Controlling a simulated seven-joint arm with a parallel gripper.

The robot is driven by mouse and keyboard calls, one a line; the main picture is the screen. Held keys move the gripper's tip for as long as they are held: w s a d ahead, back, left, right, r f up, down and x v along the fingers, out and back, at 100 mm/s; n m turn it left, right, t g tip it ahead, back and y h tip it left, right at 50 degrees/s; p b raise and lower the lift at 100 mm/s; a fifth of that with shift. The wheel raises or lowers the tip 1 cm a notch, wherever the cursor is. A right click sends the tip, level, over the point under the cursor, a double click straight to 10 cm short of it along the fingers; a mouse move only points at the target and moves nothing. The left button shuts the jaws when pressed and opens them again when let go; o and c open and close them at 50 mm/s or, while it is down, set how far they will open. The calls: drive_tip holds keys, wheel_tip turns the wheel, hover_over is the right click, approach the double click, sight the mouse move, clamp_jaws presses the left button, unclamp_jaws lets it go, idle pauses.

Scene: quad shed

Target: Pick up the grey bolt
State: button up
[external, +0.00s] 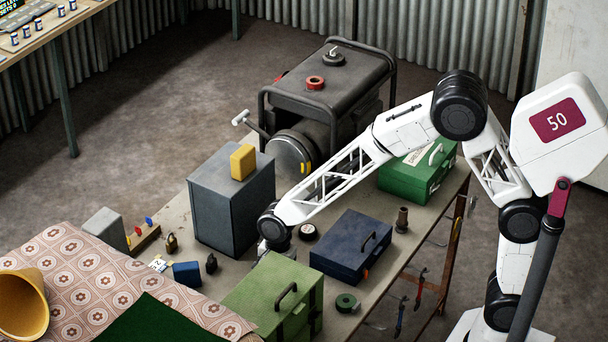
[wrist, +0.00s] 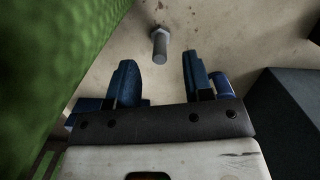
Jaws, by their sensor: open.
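The grey bolt (wrist: 160,45) lies on the bench top in the wrist view, its hex head at the far end and its shank toward me. My gripper (wrist: 155,72) is open, with blue fingers on either side. The bolt is ahead of the gap between the fingertips, a little left of its middle, and nothing is between them. In the external view my gripper (external: 272,246) is low over the bench, behind the green box and left of the dark blue case. The bolt is hidden there.
A green box (external: 262,298) stands close on one side, filling the left of the wrist view. A dark blue case (external: 350,247) is on the other side. A tall grey box (external: 232,205) with a yellow block (external: 243,162) stands behind.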

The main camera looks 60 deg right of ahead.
drive_tip(key=shift+s+a+f, duration=0.1)
drive_tip(key=shift+f, duration=1.2)
drive_tip(key=shift+a+f, duration=0.1)
drive_tip(key=shift+f, duration=1.15)
clamp_jaws()
drive_tip(key=shift+r, duration=0.15)
wheel_tip(320, 180, up, 18)
